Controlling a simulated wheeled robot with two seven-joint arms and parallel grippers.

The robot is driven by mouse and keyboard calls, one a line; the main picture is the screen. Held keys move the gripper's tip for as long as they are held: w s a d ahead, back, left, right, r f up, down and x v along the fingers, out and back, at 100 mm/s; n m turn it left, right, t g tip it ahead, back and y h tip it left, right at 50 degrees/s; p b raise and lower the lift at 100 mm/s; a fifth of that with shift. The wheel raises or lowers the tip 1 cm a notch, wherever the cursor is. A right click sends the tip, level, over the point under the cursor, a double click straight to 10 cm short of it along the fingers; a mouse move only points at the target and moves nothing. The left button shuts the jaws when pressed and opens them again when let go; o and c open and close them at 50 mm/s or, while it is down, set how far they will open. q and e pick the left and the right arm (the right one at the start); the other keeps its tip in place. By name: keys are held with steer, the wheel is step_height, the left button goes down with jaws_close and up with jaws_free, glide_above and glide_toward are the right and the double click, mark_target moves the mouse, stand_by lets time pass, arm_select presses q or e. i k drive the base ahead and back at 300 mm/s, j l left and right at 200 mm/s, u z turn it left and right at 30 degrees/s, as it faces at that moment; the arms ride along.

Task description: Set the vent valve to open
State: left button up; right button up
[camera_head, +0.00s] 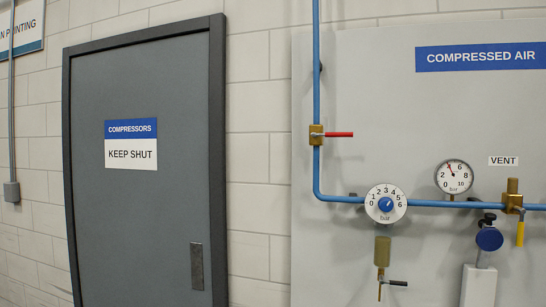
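The vent valve (513,200) is a brass body on the blue pipe at the right edge, under a small white VENT label (503,161). Its yellow lever (520,234) hangs straight down, across the level pipe. Neither of my grippers shows in the head view.
A grey COMPRESSED AIR panel (400,110) carries a blue pipe (317,80), a red-handled valve (317,134), a numbered dial (386,203) and a pressure gauge (454,177). Below hang a brass drain with a black lever (382,252) and a blue round part (489,238). A grey door (90,200) is shut at left.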

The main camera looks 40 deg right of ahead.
mark_target(520, 227)
steer(key=z, duration=1.75)
steer(key=i+j+z, duration=0.3)
steer(key=i+z, duration=0.2)
